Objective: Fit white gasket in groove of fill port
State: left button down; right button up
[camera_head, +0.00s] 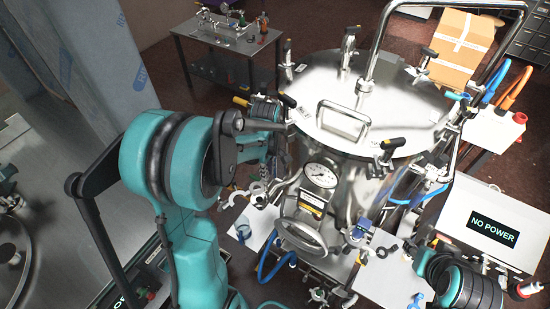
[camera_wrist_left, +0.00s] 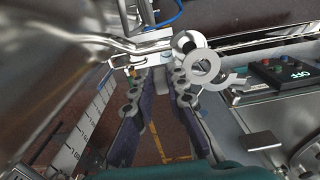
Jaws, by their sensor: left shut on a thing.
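My left gripper (camera_head: 262,178) reaches down from the left, beside the left side of the steel vessel (camera_head: 345,105). In the left wrist view its two dark fingers (camera_wrist_left: 157,78) close on something at their tips that I cannot make out clearly. A bright white ring (camera_wrist_left: 187,42), possibly the gasket or the port's face, shows just beyond the right fingertip. A pale grey ring (camera_wrist_left: 202,68) with an open curved piece beside it lies nearer. In the head view, pale curved pieces (camera_head: 258,192) show below the gripper. The groove is not discernible. My right gripper (camera_head: 432,246) is at lower right, its fingers unclear.
The vessel has a gauge (camera_head: 320,175), an oval hatch (camera_head: 302,236) and a bent lid pipe (camera_head: 372,45). A box reading NO POWER (camera_head: 494,229) stands at right. A side table (camera_head: 225,40) and a cardboard box (camera_head: 463,42) are behind. Blue hose hangs below the vessel.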

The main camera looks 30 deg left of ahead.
pick_arm(q)
jog(key=shift+r, duration=0.15)
jog(key=shift+d, duration=0.15)
dwell(0.4)
jog(key=shift+d+f+b, duration=0.1)
jog(key=shift+f+b, duration=2.2)
jog(key=shift+b, duration=0.3)
jog(key=shift+f, duration=0.1)
jog(key=shift+f+b, duration=0.55)
jog(key=shift+b, duration=0.1)
